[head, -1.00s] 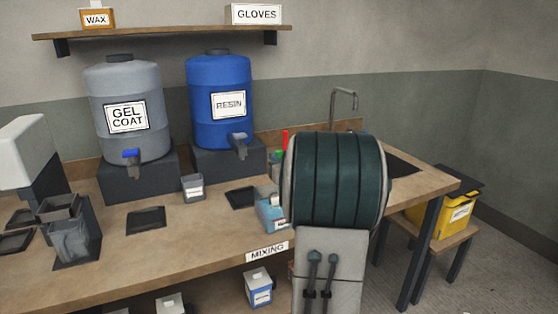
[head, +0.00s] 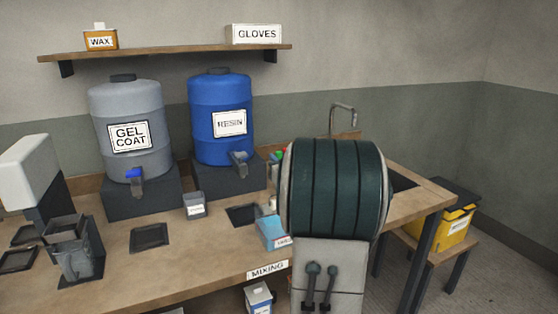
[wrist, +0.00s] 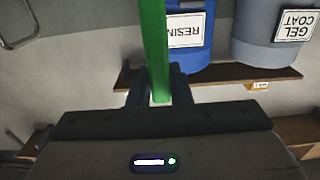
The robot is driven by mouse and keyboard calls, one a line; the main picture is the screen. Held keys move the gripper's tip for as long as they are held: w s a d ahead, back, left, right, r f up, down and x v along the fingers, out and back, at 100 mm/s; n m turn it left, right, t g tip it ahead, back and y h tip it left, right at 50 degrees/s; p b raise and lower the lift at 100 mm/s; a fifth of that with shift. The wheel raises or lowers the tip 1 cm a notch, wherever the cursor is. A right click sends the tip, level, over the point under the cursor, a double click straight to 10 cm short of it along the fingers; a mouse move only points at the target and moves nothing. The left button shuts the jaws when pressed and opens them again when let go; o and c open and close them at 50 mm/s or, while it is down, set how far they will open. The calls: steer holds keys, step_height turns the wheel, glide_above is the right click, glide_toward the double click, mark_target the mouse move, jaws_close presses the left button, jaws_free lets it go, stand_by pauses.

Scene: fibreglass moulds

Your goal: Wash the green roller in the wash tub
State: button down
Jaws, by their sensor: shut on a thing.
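My gripper (wrist: 158,92) shows in the wrist view, shut on a long bright green bar (wrist: 154,40), which appears to be the green roller's handle. The bar runs up out of the top of the picture, so its roller end is out of view. In the head view my own dark, banded arm part fills the middle right and hides my gripper and the roller. A dark sink opening (head: 403,182), perhaps the wash tub, lies partly hidden at the bench's right end. A tap (head: 343,118) stands behind it.
The bench (head: 190,263) carries a grey gel coat drum (head: 128,105), a blue resin drum (head: 219,95) and small cups. A shelf (head: 170,53) holds wax and gloves boxes. A yellow bin (head: 454,228) stands on a low stand at right, with open floor beyond.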

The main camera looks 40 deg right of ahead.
steer(key=shift+r, duration=0.1)
stand_by(0.4)
step_height(320, 180, up, 5)
steer(key=p, duration=0.4)
stand_by(0.5)
